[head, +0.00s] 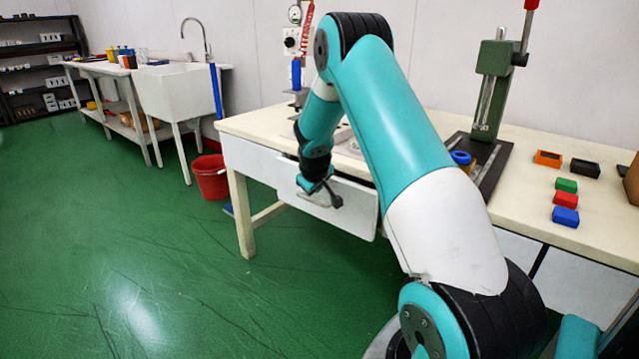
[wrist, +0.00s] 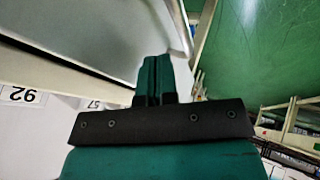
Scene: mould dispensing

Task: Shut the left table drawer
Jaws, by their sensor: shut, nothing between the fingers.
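The white table (head: 258,122) stands in the middle of the head view. Its left drawer (head: 352,212) shows a pale front that stands out from the table's front; how far is hard to tell because my arm covers part of it. My gripper (head: 334,198) is at the drawer front, pointing down and to the right. In the wrist view the green fingers of my gripper (wrist: 155,78) are together with nothing between them. A grey panel, probably the drawer, fills the upper left there. I cannot tell whether the fingers touch it.
A red bucket (head: 209,177) stands on the green floor beside the table's left leg. A sink (head: 180,92) is farther left. A green press stand (head: 492,90) and several coloured blocks are on the tabletop at right. The floor at left is clear.

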